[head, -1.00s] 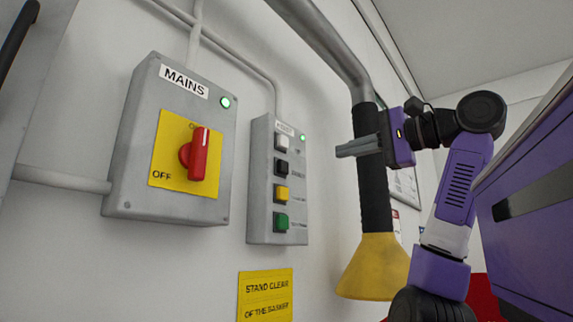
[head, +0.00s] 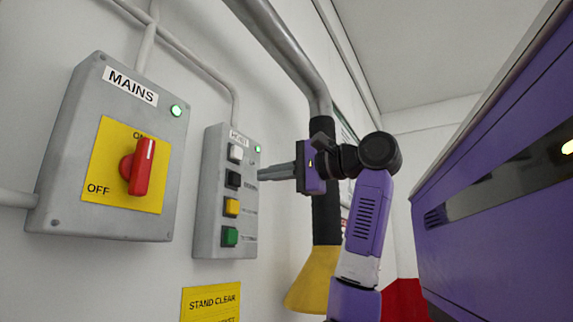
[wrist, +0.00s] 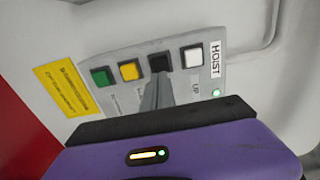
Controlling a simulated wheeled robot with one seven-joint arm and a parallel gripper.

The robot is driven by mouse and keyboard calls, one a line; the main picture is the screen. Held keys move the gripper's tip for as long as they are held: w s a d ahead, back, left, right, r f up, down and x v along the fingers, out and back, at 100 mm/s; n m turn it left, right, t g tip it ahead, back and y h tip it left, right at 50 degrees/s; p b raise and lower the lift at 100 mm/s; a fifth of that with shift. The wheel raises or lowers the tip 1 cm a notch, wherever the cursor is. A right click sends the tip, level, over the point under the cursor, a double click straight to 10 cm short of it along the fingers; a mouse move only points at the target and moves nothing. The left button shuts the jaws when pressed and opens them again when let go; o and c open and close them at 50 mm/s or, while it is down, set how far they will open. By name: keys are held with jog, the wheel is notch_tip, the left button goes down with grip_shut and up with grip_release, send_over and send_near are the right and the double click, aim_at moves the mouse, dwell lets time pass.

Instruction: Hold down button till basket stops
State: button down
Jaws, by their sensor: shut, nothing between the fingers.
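The hoist control box (head: 209,190) is on the wall, with a white button (head: 236,152), a black button (head: 233,179), a yellow button (head: 231,207) and a green button (head: 229,237) from top to bottom. A small green lamp (head: 257,149) is lit on it. My gripper (head: 262,177) is shut and empty, its fingers pointing left at the box at the black button's height. In the wrist view the fingertips (wrist: 158,84) overlap the lower part of the black button (wrist: 160,62). I cannot tell whether they touch it. No basket is in view.
A grey mains box (head: 70,190) with a red rotary switch (head: 138,168) and a lit green lamp is left of the hoist box. A yellow sign (head: 211,302) is below.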

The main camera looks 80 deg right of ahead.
aim_at(237, 180)
jog(key=p+x, duration=0.2)
jog(key=x, duration=0.4)
jog(key=shift+d, duration=0.1)
